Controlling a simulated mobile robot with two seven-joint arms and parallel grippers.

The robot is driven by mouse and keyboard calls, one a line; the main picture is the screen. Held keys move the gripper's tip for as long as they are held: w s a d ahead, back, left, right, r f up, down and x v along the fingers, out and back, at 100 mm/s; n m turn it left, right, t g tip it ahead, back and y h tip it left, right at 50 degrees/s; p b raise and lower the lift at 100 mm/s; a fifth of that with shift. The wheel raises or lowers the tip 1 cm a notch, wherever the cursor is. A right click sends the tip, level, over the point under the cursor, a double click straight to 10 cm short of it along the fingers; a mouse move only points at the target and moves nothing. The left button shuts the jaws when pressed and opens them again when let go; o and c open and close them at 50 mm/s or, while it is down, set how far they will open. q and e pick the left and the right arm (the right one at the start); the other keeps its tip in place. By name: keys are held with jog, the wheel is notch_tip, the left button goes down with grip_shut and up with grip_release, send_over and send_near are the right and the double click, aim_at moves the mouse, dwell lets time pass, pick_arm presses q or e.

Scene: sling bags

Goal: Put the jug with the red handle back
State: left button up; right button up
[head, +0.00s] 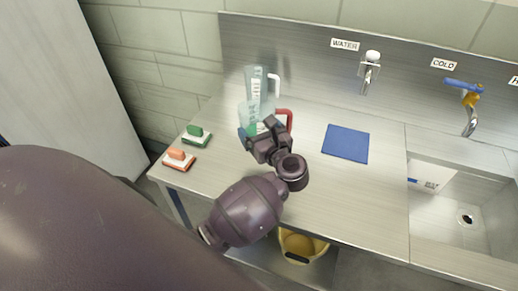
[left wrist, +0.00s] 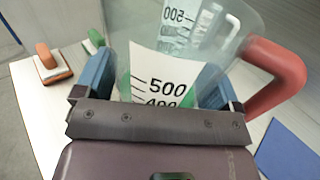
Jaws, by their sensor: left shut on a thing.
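The clear jug with the red handle (head: 245,112) is on or just above the left part of the steel counter; I cannot tell if its base touches. Its red handle points right. My left gripper (head: 262,134) is shut on its body from the front and hides its lower part. In the left wrist view the blue fingertips press either side of the jug (left wrist: 160,62), around its scale marked 500. A second clear jug, with a white handle (head: 262,82), stands right behind it near the back wall. My right gripper is not in view.
A blue mat (head: 346,143) lies on the counter to the right, with free steel around it. A green brush (head: 196,135) and an orange brush (head: 180,159) lie at the left edge. A water tap (head: 369,72), a sink (head: 465,205) and a yellow bucket (head: 303,246) below also show.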

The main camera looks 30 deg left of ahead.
pick_arm(q)
notch_tip(320, 180, down, 4)
jog(key=shift+r, duration=0.25)
jog(key=shift+f, duration=2.05)
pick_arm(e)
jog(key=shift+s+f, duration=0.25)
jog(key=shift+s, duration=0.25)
pick_arm(q)
jog(key=shift+f+b, duration=0.2)
jog(key=shift+b, duration=0.1)
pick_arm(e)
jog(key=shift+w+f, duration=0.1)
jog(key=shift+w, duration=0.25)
pick_arm(q)
jog(key=o, duration=1)
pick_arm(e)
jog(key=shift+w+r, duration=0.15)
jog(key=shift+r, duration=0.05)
pick_arm(q)
jog(key=shift+r, duration=0.1)
